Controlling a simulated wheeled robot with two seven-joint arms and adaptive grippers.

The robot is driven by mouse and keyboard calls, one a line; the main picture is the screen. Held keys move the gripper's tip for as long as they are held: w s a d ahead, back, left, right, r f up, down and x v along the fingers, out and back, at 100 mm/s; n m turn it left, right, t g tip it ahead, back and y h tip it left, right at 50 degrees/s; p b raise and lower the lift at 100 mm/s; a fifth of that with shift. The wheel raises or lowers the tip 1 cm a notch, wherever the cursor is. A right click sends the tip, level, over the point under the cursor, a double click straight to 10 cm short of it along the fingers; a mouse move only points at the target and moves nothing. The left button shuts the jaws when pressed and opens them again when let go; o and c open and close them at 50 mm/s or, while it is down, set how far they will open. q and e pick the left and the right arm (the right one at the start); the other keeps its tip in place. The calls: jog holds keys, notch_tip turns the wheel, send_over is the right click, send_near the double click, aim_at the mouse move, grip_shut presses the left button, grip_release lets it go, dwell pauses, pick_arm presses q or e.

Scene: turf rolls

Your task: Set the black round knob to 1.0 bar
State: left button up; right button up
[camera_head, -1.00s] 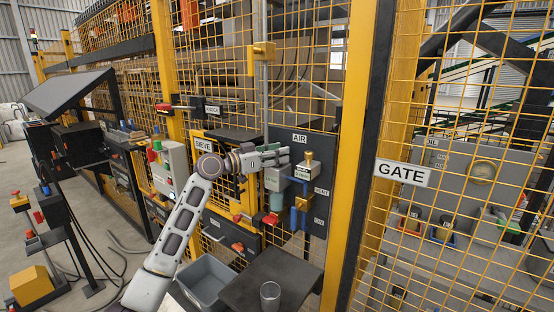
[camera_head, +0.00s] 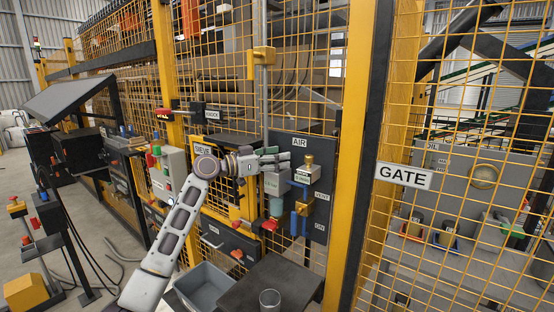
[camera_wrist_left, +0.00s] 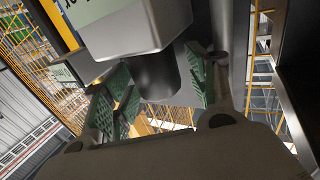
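The black round knob (camera_wrist_left: 157,74) projects from a light grey box (camera_wrist_left: 125,28) in the left wrist view. My left gripper (camera_wrist_left: 163,92) is open, with green-padded fingers on either side of the knob; a gap shows by the right pad, and contact on the left is unclear. In the head view my left gripper (camera_head: 286,157) is at the grey regulator unit (camera_head: 275,183) on the dark panel marked AIR (camera_head: 318,152). The knob is hidden there by my fingers. No pressure reading is legible. My right gripper is not in view.
Right of the unit are a brass fitting (camera_head: 309,160), blue piping (camera_head: 294,222) and a brass valve (camera_head: 306,208). A red handle (camera_head: 270,225) is below. A yellow post (camera_head: 352,150) and GATE sign (camera_head: 403,178) stand right. A grey bin (camera_head: 203,287) and dark table (camera_head: 262,283) are below.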

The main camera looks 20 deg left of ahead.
pick_arm(q)
jog(key=shift+s+a, duration=0.4)
jog(key=shift+a, duration=0.1)
jog(key=v, duration=1)
jog(key=shift+s+a, duration=0.25)
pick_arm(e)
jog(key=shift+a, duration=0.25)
